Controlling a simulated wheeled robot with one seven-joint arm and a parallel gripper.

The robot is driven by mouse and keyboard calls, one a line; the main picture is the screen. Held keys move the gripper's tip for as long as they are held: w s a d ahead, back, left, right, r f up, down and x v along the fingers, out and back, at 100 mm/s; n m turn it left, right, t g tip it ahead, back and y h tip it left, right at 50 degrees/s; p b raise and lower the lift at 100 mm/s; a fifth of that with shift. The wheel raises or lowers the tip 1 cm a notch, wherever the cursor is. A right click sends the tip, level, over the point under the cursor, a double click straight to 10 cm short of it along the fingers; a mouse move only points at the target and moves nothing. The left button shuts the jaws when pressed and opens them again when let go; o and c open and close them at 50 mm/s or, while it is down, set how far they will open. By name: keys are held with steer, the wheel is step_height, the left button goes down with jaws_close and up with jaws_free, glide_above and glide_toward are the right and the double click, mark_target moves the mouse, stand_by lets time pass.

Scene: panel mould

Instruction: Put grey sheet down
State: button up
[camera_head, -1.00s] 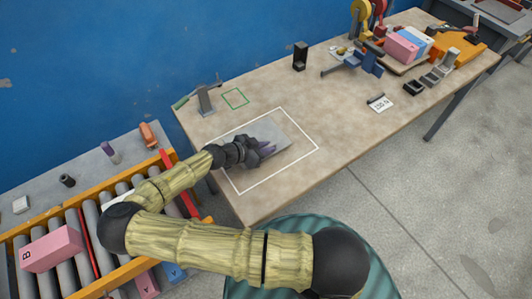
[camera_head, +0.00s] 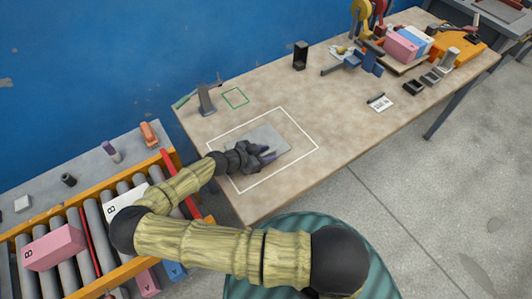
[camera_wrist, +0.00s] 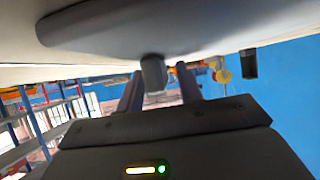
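The grey sheet (camera_head: 268,134) lies flat, or nearly so, inside the white outline (camera_head: 314,146) on the table; I cannot tell for certain whether it touches the top. My gripper (camera_head: 268,153) is low over its near side and hides part of it. The two purple fingers stand apart. In the wrist view, the sheet (camera_wrist: 200,22) fills the top, with a short grey knob (camera_wrist: 153,74) sticking out from it. My gripper (camera_wrist: 160,90) has its fingers on either side of the knob, with a gap at the right finger.
A grey stand (camera_head: 206,99) and a green square outline (camera_head: 235,98) are left of the sheet. A black holder (camera_head: 300,56) stands at the back. A label card (camera_head: 380,102) lies to the right. A roller conveyor (camera_head: 95,235) with boxes is at the left.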

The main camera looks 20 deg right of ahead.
steer(key=shift+r, duration=0.1)
steer(key=b+v, duration=0.2)
steer(key=v, duration=1)
steer(key=shift+b, duration=0.3)
steer(key=s+d+g, duration=0.1)
steer(key=s+d+f+n+g+y, duration=0.1)
steer(key=d, duration=0.1)
steer(key=s+d+g+y, duration=0.1)
steer(key=d+g, duration=0.1)
steer(key=shift+s+d+f, duration=0.25)
steer(key=shift+s+f, duration=0.05)
steer(key=shift+s, duration=0.1)
steer(key=s+n+y, duration=0.1)
steer(key=s+d+r+n+g+y, duration=0.1)
steer(key=y, duration=0.1)
steer(key=s+n+g+y, duration=0.1)
steer(key=shift+s+d+r+y, duration=0.25)
steer(key=shift+s+r+y, duration=0.05)
steer(key=shift+s+r, duration=0.1)
steer(key=s+d+r+n+t+y, duration=0.1)
steer(key=r+n+t+y, duration=0.1)
steer(key=r+n, duration=0.3)
steer(key=s+d+r+n+t+y, duration=0.2)
steer(key=r+n, duration=0.3)
steer(key=r, duration=0.6)
steer(key=shift+s+r+t+y, duration=0.25)
steer(key=shift+t+y, duration=0.15)
steer(key=shift+y, duration=0.1)
